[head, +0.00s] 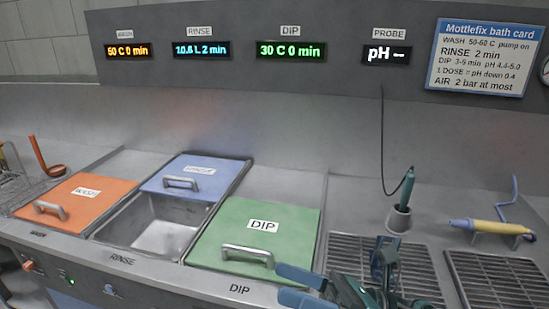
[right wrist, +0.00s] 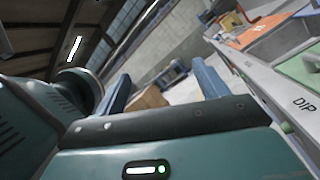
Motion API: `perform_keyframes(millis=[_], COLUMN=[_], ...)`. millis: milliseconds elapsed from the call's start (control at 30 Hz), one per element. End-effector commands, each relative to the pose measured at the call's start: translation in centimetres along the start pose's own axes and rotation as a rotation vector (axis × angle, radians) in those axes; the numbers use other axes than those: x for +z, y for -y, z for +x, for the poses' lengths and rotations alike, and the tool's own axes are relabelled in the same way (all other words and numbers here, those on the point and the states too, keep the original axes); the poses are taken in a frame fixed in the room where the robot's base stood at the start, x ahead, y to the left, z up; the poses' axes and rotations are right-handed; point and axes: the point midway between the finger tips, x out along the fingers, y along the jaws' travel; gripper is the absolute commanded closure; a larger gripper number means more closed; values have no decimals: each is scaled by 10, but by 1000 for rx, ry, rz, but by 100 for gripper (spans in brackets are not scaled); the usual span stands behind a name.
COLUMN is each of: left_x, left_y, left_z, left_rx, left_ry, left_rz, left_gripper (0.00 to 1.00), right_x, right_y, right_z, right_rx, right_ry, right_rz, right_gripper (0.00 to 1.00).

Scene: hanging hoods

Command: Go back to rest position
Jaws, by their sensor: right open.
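My right gripper (head: 283,281) is open and empty at the bottom of the head view, by the front edge of the counter, just right of the green DIP lid's handle. Its two blue fingers stand apart in the right wrist view (right wrist: 163,86), with nothing between them. My left gripper is not in view. The green DIP lid (head: 290,215) and the orange WASH lid (head: 85,212) cover their baths. The blue RINSE lid (head: 210,172) sits at the back, leaving an empty-looking steel basin (head: 165,232) uncovered in front.
A pH probe (head: 406,188) stands in its holder, its cable running up to the display panel. In the right wrist view, a cardboard box (right wrist: 148,98) is on the floor.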

Motion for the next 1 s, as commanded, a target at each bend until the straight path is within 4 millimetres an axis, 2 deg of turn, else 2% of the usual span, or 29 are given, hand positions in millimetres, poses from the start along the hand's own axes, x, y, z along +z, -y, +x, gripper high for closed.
perform_keyframes(millis=[33,67,167,200,267,300,400,500,633,767,1000], left_x=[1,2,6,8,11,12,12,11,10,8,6], left_y=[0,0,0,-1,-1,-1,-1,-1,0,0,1], left_z=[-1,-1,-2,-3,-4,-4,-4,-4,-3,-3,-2], left_rx=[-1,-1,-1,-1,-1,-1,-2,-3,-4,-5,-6], left_ry=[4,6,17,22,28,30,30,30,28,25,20], left_rz=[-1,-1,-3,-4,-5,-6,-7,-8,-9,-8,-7], left_gripper=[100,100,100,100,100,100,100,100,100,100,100], right_x=[2,3,-15,-32,-63,-85,-141,-186,-221,-232,-232], right_y=[16,28,72,87,103,109,112,105,94,90,91], right_z=[-10,-19,-64,-86,-116,-135,-172,-196,-211,-215,-215], right_rx=[-87,-136,-292,-348,-418,-460,-537,-591,-628,-640,-640], right_ry=[176,279,633,776,968,1089,1354,1561,1723,1777,1776], right_rz=[257,408,918,1114,1365,1513,1812,2016,2161,2206,2205], right_gripper=[27,27,27,27,27,27,27,27,27,27,27])
